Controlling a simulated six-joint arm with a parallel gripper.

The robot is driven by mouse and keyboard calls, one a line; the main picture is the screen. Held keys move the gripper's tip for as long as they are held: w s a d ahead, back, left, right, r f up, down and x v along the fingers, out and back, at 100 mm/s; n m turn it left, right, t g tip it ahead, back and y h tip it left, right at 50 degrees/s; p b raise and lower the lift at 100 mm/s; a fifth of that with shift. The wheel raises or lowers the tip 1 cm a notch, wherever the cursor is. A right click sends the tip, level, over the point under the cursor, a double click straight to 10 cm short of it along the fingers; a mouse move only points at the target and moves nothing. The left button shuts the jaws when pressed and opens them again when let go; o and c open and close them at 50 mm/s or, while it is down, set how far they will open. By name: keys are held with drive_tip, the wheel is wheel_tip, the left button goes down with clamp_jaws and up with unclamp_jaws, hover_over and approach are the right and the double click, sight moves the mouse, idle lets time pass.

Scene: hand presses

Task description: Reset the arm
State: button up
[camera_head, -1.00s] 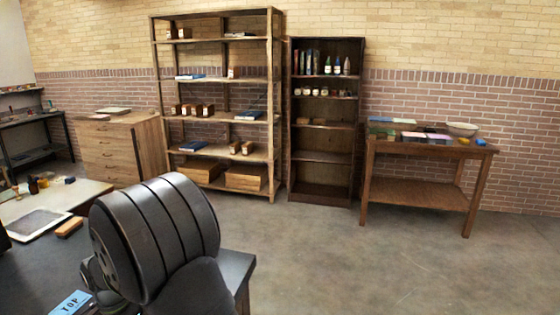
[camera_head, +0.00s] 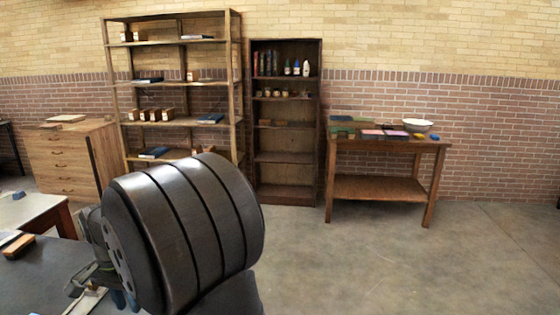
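The large dark ribbed cylinder of my own arm (camera_head: 185,230) fills the lower left-centre of the head view. Grey-green metal parts, apparently of my gripper (camera_head: 88,283), show at its left edge, low over the dark tabletop. The arm covers most of them, so I cannot see the fingers clearly or whether they hold anything. A small blue piece (camera_head: 120,299) shows beside them, partly hidden.
A dark table (camera_head: 35,270) lies at lower left with a brown block (camera_head: 18,246) on it. Behind stand a drawer cabinet (camera_head: 65,165), an open wooden shelf (camera_head: 236,110), a dark bookcase (camera_head: 285,192) and a wooden side table (camera_head: 380,187). The floor at right is clear.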

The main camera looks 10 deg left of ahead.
drive_tip(key=w+a, duration=0.9)
drive_tip(key=a, duration=0.3)
drive_tip(key=s+a+f, duration=0.1)
drive_tip(key=a+f, duration=0.1)
drive_tip(key=a, duration=0.1)
drive_tip(key=s+a+f, duration=0.2)
drive_tip(key=a, duration=0.1)
drive_tip(key=s+a+f, duration=0.1)
drive_tip(key=a+f, duration=0.1)
drive_tip(key=a, duration=0.1)
drive_tip(key=shift+s+a+f, duration=0.2)
drive_tip(key=shift+s, duration=0.15)
drive_tip(key=w+d+r, duration=0.5)
drive_tip(key=d+r, duration=0.2)
drive_tip(key=d, duration=0.3)
drive_tip(key=s+d, duration=0.4)
drive_tip(key=d, duration=0.1)
drive_tip(key=shift+s, duration=0.15)
drive_tip(key=shift+a, duration=0.1)
